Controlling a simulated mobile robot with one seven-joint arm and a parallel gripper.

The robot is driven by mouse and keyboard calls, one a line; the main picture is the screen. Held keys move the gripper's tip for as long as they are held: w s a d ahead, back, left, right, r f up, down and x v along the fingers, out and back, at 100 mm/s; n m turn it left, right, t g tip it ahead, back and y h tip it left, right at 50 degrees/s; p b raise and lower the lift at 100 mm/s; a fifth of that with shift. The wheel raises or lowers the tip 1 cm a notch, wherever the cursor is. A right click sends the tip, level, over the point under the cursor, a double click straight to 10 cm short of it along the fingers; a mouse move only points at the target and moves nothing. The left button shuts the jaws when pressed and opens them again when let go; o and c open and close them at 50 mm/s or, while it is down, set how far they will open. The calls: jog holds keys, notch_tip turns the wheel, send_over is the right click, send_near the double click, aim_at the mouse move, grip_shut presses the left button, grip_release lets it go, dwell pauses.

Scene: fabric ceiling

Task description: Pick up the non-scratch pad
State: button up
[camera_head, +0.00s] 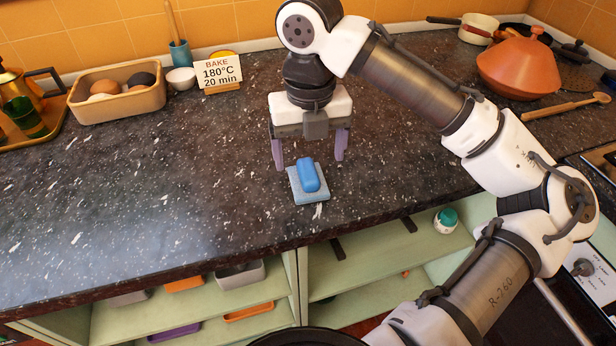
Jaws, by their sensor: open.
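A light blue-grey flat pad (309,194), which I take to be the non-scratch pad, lies on the dark speckled counter near its front edge. A brighter blue rounded block (308,175) rests on top of it and hides its middle. My gripper (309,164) points down from above, just behind the blue block in the picture. Its two purple fingers are spread apart, with nothing held between them. I cannot tell the exact height of the fingertips above the counter.
A tan box (118,104) with round items and a "BAKE" sign (219,74) stand at the back left. An orange tagine (517,66) and a wooden spoon (566,106) are at the right. The counter (170,190) left of the pad is clear.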

aim_at(307, 166)
jog(key=shift+w+a+f, duration=0.1)
jog(key=shift+w+f, duration=0.1)
jog(key=shift+f, duration=1.1)
jog(key=shift+w+a+f, duration=0.1)
jog(key=shift+w+f, duration=0.05)
jog(key=shift+f, duration=1.15)
jog(key=c, duration=1.1)
jog(key=shift+r, duration=0.1)
notch_tip(307, 166, up, 20)
jog(key=shift+f+p, duration=0.1)
jog(key=shift+p, duration=0.8)
jog(key=o, duration=0.4)
jog(key=shift+c, duration=1.3)
